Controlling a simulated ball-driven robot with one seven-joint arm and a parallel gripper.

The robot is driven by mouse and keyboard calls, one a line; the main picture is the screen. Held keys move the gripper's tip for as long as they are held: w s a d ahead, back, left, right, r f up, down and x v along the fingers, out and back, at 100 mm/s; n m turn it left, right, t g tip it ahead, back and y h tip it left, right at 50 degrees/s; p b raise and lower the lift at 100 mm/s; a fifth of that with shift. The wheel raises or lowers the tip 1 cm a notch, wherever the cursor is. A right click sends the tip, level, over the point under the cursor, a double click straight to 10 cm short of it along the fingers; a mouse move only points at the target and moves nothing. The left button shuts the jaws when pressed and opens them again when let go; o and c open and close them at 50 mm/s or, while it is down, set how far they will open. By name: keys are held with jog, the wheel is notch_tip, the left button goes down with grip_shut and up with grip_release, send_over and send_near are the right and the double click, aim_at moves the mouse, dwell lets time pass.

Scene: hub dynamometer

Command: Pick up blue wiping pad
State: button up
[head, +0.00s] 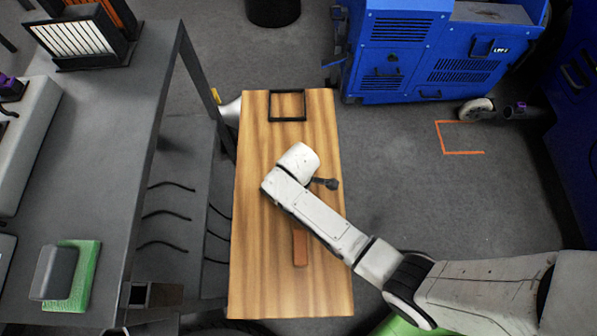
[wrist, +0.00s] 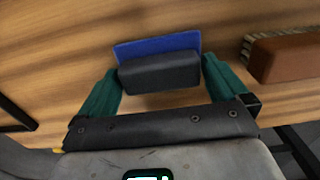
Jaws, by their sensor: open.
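The blue wiping pad (wrist: 160,43) lies on the wooden table (wrist: 60,65) in the wrist view. It has a flat blue base and a dark grey block (wrist: 160,73) on it. My gripper (wrist: 163,70) is open, its two teal fingers on either side of the pad. The left finger is close to the block's left end and the right finger close to its right end; whether they touch I cannot tell. In the head view my arm hides the pad and the gripper's fingers over the wooden tabletop (head: 260,275).
A brown brush with pale bristles (wrist: 288,58) lies right of the pad; its brown body (head: 300,246) shows in the head view. A black square outline (head: 287,119) marks the table's far end. A grey bench (head: 105,150) with a green-and-grey pad (head: 88,270) stands left. A blue machine (head: 400,55) stands behind.

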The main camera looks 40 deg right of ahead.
jog(key=c, duration=0.8)
jog(key=shift+r, duration=0.2)
jog(key=shift+r, duration=0.3)
notch_tip(320, 180, up, 2)
jog(key=shift+r+p, duration=0.1)
jog(key=shift+p, duration=0.5)
jog(key=s+r+p, duration=0.1)
jog(key=s+r, duration=0.2)
jog(key=s, duration=0.1)
jog(key=s+d+r+p, duration=0.1)
jog(key=s+r, duration=0.2)
jog(key=s, duration=0.2)
jog(key=s+d+r+p, duration=0.1)
jog(key=s+r+p, duration=0.1)
jog(key=s+r, duration=0.2)
jog(key=shift+s, duration=0.4)
